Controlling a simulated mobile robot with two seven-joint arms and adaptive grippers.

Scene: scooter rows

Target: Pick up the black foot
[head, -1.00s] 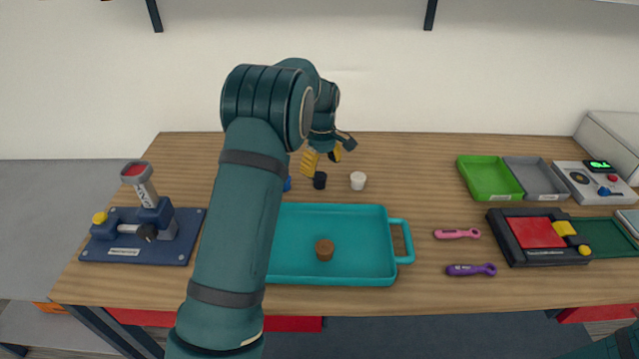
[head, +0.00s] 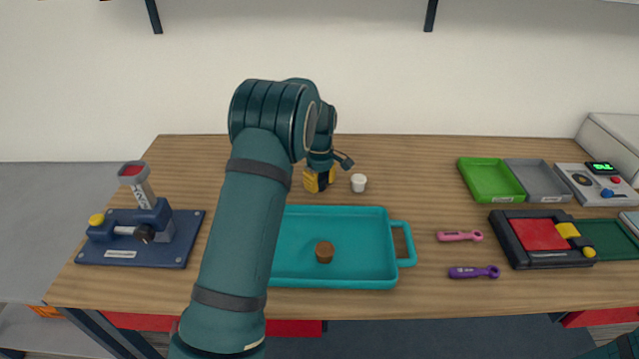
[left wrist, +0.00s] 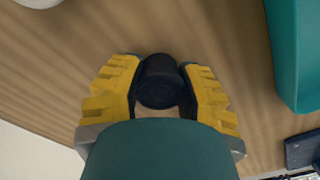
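The black foot (left wrist: 160,82) is a short dark cylinder and sits between the two yellow fingers of my left gripper in the left wrist view. The fingers press against it from both sides, with no clear gap. My left gripper is shut on the foot. Whether the foot still touches the table cannot be told. My right gripper is out of view.
A white foot (head: 358,182) stands just right of my left gripper. The teal tray (head: 340,277) holds a brown round piece (head: 325,252). A blue fixture (head: 140,240) is at left. Pink (head: 459,236) and purple (head: 473,272) tools lie right of the tray.

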